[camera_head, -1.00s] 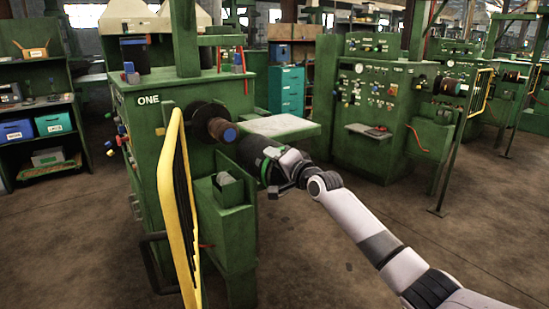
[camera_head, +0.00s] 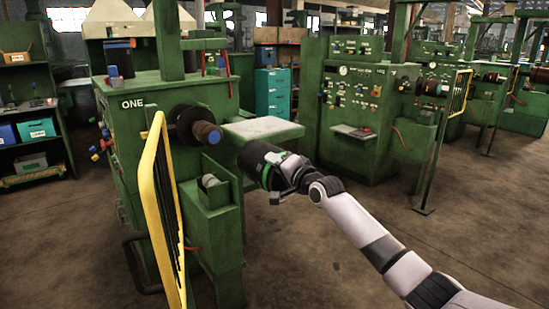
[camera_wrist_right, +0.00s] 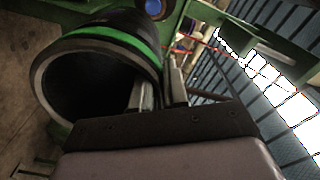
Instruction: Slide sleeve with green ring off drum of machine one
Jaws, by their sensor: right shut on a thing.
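The black sleeve with the green ring (camera_head: 254,157) is off the drum and in the air, to the right of machine one's drum (camera_head: 194,127) with a clear gap. The drum is bare, with a brown shaft and a blue end (camera_head: 215,137). My right gripper (camera_head: 284,178) is shut on the sleeve's near rim. In the right wrist view, the gripper fingers (camera_wrist_right: 160,88) pinch the wall of the sleeve (camera_wrist_right: 108,32), one inside the open end and one outside. The left gripper is not in view.
Machine one (camera_head: 150,98) stands at left, with a yellow guard (camera_head: 150,200) and a green box (camera_head: 216,198) below the drum. A grey-topped shelf (camera_head: 262,128) lies behind the sleeve. Another green machine (camera_head: 352,105) stands behind. The floor at right is open.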

